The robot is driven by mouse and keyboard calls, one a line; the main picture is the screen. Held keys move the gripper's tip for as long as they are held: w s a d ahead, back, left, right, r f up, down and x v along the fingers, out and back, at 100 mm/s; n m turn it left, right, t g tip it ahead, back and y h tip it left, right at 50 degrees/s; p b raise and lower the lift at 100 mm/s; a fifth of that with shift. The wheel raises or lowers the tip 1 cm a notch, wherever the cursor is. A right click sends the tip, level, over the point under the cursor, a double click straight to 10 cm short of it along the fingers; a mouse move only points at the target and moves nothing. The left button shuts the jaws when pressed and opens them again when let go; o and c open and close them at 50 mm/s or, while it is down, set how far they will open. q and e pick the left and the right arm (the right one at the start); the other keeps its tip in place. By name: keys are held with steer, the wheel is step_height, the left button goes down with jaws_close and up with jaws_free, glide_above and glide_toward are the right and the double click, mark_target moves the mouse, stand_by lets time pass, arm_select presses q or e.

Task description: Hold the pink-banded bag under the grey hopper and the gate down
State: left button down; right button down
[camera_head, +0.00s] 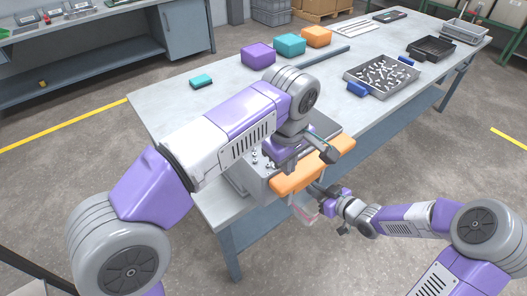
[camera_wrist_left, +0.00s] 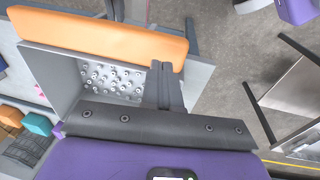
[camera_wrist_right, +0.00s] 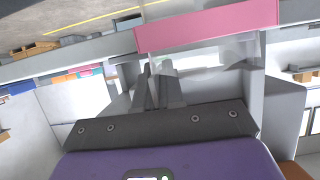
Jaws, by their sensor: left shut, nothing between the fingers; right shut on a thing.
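The grey hopper (camera_head: 254,182) stands at the table's near edge, with small metal parts (camera_wrist_left: 112,80) inside. A thick orange bar (camera_head: 298,172), which may be the gate's, runs along its front; it also shows in the left wrist view (camera_wrist_left: 100,35). My left gripper (camera_head: 326,150) is shut and empty, just above or against this bar; contact is unclear. My right gripper (camera_head: 318,190) is lower, beyond the table edge, shut on the clear bag (camera_head: 304,208). The bag's pink band (camera_wrist_right: 208,29) shows wide in the right wrist view. The bag hangs beneath the orange bar; its mouth is hidden.
The grey table (camera_head: 190,120) carries purple, teal and orange blocks (camera_head: 289,45) at the back. A tray of metal parts (camera_head: 382,75) and a dark empty tray (camera_head: 431,48) stand to the right. The floor below the bag looks clear.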

mark_target(286, 182)
arm_select(q)
steer(key=shift+f, duration=0.1)
steer(key=shift+f, duration=3.35)
steer(key=shift+r, duration=4.55)
